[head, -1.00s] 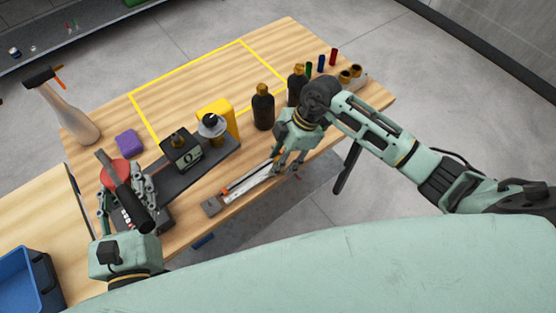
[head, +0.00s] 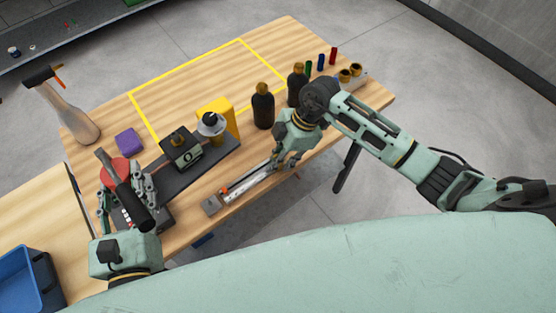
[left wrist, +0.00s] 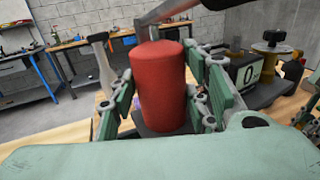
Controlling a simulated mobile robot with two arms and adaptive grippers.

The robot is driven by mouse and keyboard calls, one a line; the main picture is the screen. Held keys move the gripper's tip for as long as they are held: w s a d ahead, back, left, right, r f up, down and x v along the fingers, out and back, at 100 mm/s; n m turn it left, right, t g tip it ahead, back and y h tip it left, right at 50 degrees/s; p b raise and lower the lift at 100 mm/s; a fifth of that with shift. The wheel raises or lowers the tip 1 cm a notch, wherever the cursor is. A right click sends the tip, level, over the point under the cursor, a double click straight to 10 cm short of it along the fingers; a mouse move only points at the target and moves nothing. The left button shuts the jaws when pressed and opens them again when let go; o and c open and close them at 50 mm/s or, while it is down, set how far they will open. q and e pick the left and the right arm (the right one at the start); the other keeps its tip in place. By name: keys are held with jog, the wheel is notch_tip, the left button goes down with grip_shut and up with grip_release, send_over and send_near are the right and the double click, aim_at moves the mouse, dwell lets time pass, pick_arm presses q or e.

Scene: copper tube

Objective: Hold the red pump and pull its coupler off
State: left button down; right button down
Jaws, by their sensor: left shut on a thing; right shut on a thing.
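The red pump (left wrist: 158,88) is an upright red cylinder in the left wrist view, with a grey bar across its top. In the head view its red top (head: 112,172) shows under a dark handle (head: 132,204). My left gripper (head: 126,195) is shut around the red body, with fingers on both sides. My right gripper (head: 284,164) is shut at the table's front edge, by the far end of a long silver piece (head: 250,190) with an orange spot. What lies between its fingers is hidden, and I cannot make out the coupler.
A dark base (head: 205,160) carries a black gauge box (head: 181,150). A yellow block (head: 216,112), dark bottles (head: 263,107) and a purple block (head: 129,141) stand nearby. A spray bottle (head: 75,115) stands at the left. The yellow-taped area (head: 190,65) is clear.

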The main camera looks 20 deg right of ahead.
pick_arm(q)
jog(key=shift+r, duration=0.3)
pick_arm(e)
jog(key=shift+r, duration=0.1)
